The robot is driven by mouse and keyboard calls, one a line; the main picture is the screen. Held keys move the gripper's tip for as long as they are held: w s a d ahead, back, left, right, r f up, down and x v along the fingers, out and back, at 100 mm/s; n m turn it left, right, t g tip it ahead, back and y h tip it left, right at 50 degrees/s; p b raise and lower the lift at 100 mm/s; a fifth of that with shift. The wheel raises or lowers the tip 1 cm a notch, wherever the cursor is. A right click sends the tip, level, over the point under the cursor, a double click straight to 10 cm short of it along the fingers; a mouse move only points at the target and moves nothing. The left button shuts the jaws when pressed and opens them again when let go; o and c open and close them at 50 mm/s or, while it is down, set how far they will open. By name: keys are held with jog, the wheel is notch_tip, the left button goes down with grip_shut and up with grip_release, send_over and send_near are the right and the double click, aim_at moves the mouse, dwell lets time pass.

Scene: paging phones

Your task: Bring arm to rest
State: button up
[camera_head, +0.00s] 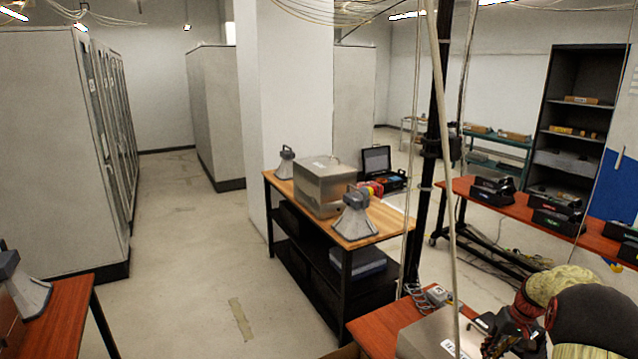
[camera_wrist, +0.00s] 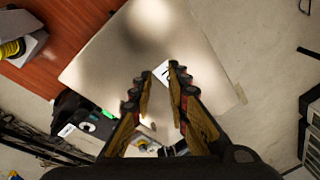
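My arm shows at the lower right of the head view, with a yellowish, scuffed link and a dark rounded link. My gripper (camera_head: 510,335) is low there, partly cut off by the bottom edge, near a metal box (camera_head: 432,338) on the near red table (camera_head: 385,328). In the wrist view my gripper (camera_wrist: 154,80) has its two yellow and black fingers apart, with nothing held between the tips. The metal box (camera_wrist: 110,62) lies beyond the fingertips there. How far the fingers are from it is hard to tell.
A dark device (camera_wrist: 88,122) lies by the box's edge. A thin pole (camera_head: 447,190) and a black post (camera_head: 430,150) rise close to my arm. Black phones (camera_head: 492,192) line a red table at right. A wooden workbench (camera_head: 380,228) stands behind.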

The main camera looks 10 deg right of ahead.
jog(key=s+a+r+m+h+b, duration=0.15)
jog(key=s+a+r, duration=0.35)
jog(key=a, duration=0.5)
jog(key=s+a+r+y+b, duration=0.1)
jog(key=s+a+r+b, duration=0.2)
jog(key=s+a, duration=0.5)
jog(key=s+a+r+n+t+b, duration=0.1)
jog(key=s+a+n+b, duration=0.1)
jog(key=s+a+b, duration=0.2)
jog(key=s+a+n+t+b, duration=0.2)
jog(key=s+a+b, duration=0.3)
jog(key=s+a, duration=0.6)
jog(key=a+n+h, duration=0.1)
jog(key=a, duration=0.7)
jog(key=shift+s+a+r+t, duration=0.2)
jog(key=shift+a+r+t, duration=0.1)
jog(key=shift+r, duration=0.1)
